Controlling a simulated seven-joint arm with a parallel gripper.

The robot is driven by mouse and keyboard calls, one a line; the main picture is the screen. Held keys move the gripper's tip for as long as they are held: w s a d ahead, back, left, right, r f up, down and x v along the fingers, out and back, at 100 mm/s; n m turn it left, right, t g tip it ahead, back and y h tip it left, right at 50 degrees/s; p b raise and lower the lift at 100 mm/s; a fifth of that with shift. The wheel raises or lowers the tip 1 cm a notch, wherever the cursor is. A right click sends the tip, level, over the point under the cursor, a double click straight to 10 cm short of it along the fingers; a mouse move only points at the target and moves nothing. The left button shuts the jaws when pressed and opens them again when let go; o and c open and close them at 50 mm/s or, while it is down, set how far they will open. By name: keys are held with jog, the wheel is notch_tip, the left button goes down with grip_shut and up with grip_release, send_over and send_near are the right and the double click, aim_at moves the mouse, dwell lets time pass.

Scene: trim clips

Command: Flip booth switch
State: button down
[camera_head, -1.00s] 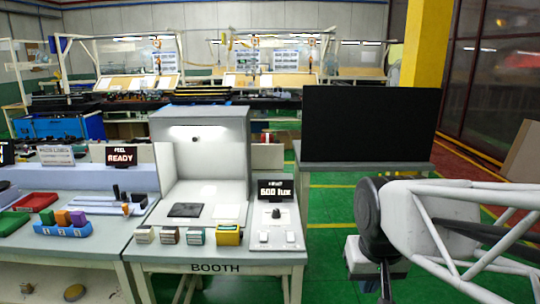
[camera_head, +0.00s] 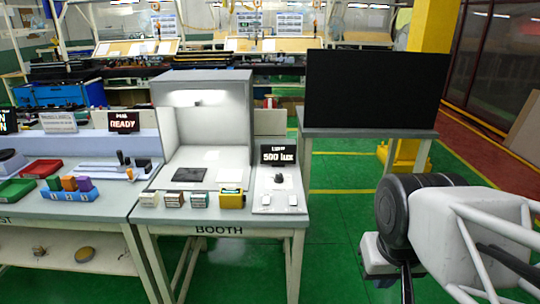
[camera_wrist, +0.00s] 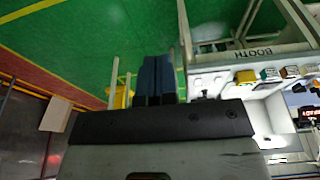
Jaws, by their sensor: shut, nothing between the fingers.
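The booth (camera_head: 200,120) is a grey light box with a lit white interior, standing on a table marked BOOTH. To its right is a sloped control panel (camera_head: 264,208) with a black knob (camera_head: 279,179) and two small white switches, a left one (camera_head: 266,200) and a right one (camera_head: 292,199). A display (camera_head: 278,155) above them reads 500 lux. In the wrist view my gripper (camera_wrist: 155,62) is shut and empty, its dark blue fingers together over green floor. The booth table shows upside down at the right there. My gripper is well apart from the panel.
Several small sample blocks (camera_head: 172,200) and a yellow box (camera_head: 231,199) line the booth table's front edge. A large black screen (camera_head: 370,90) stands on a table behind right. A blue tray (camera_head: 70,194) with colored blocks is at left. Green floor between panel and arm is clear.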

jog(key=w+a+r+n, duration=0.1)
jog(key=w+a+n, duration=0.15)
jog(key=w, duration=0.65)
jog(key=w+a+r+n+g, duration=0.15)
jog(key=w+n, duration=0.25)
jog(key=w, duration=0.5)
jog(key=w+a+r+n, duration=0.1)
jog(key=w+a+n, duration=0.2)
jog(key=w, duration=0.6)
jog(key=w+a+f+n, duration=0.2)
jog(key=w+a+f, duration=0.1)
jog(key=w, duration=0.5)
jog(key=w+a+f+n+g, duration=0.1)
jog(key=w+a+f+n, duration=0.2)
jog(key=w+a, duration=0.3)
jog(key=w+a+f+n, duration=0.3)
jog(key=w+a+f, duration=0.1)
jog(key=w, duration=0.6)
jog(key=shift+a+f, duration=0.3)
jog(key=shift+f, duration=0.05)
jog(key=shift+n, duration=0.25)
jog(key=shift+w, duration=0.15)
jog(key=shift+w+r, duration=0.3)
jog(key=shift+w, duration=0.3)
